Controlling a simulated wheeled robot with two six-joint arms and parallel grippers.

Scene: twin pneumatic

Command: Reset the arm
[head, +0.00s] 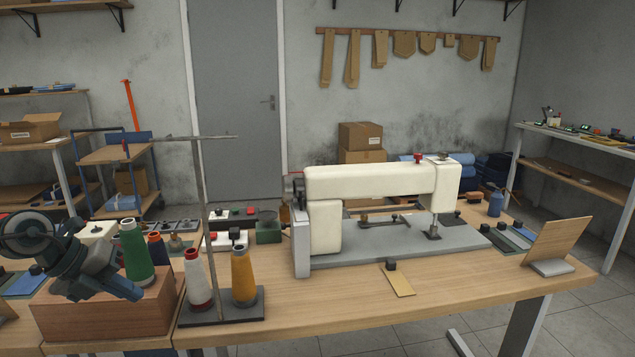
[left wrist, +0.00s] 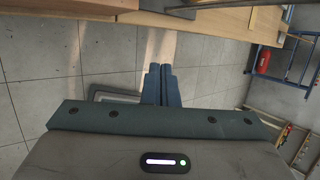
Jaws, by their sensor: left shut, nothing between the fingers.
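My left arm comes in from the left in the head view. My left gripper (head: 130,290) is in front of a wooden box (head: 100,318) at the left of the table, with its tips pointing right and down. In the left wrist view its two blue-grey fingers (left wrist: 161,84) lie side by side, shut and empty, over the grey tiled floor. My right arm and gripper are not in view. A cream sewing machine (head: 370,185) stands on the wooden table (head: 350,300), well to the right of my left gripper.
A thread stand (head: 222,308) with white and orange cones stands just right of the left gripper. A green cone (head: 136,250) is close behind it. A tan card (head: 399,282) lies before the machine. A brown board (head: 558,240) leans at the right.

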